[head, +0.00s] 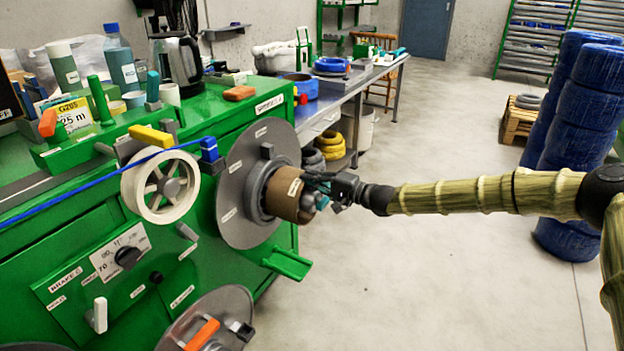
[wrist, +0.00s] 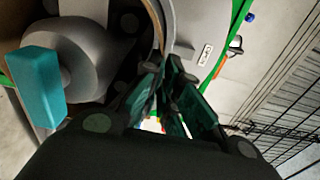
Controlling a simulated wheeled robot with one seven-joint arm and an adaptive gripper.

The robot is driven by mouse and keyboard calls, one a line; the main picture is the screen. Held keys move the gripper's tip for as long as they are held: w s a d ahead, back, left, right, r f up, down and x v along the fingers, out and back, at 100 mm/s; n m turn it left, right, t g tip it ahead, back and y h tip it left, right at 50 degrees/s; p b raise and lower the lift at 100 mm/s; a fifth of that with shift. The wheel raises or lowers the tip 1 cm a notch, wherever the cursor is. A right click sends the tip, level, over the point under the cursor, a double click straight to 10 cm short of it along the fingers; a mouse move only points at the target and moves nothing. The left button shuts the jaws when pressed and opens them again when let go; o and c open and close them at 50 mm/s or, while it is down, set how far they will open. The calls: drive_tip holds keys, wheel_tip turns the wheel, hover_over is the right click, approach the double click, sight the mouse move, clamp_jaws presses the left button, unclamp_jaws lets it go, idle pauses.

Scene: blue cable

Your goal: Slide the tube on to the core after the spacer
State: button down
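The brown cardboard tube (head: 284,194) sits around the core, in front of the large grey disc (head: 236,168). A grey ring, which looks like the spacer (head: 253,190), shows between the tube and the disc. The core's grey end (head: 308,202) shows at the tube's open end. In the wrist view the core (wrist: 85,60) with its teal handle (wrist: 36,88) lies inside the tube's thin brown rim (wrist: 157,22). My gripper (head: 318,183) is at the tube's near upper rim. Its fingertips (wrist: 168,72) close on the tube's wall; the exact contact is dark.
The green machine (head: 130,240) fills the left side. A white spoked wheel (head: 160,187) guides a blue cable (head: 85,186). A green bracket (head: 288,264) sticks out below the tube. Blue wrapped coils (head: 572,140) stand at right. The floor between is clear.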

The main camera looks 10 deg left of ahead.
sight(304, 189)
drive_tip(key=shift+b+x, duration=0.5)
drive_tip(key=shift+x, duration=0.6)
idle(1.3)
drive_tip(key=shift+a+r, duration=0.15)
drive_tip(key=shift+a, duration=0.05)
idle(0.6)
drive_tip(key=shift+s+f+b, duration=0.15)
drive_tip(key=shift+f+b, duration=0.3)
drive_tip(key=shift+b, duration=0.05)
drive_tip(key=shift+f, duration=0.15)
idle(0.3)
drive_tip(key=c, duration=1.6)
unclamp_jaws()
drive_tip(key=shift+a+f, duration=0.2)
drive_tip(key=shift+a, duration=0.05)
drive_tip(key=shift+o, duration=0.2)
drive_tip(key=shift+d+r, duration=0.15)
drive_tip(key=shift+d, duration=0.15)
drive_tip(key=o, duration=0.4)
drive_tip(key=shift+f+b, duration=0.4)
drive_tip(key=shift+b, duration=0.05)
drive_tip(key=c, duration=0.3)
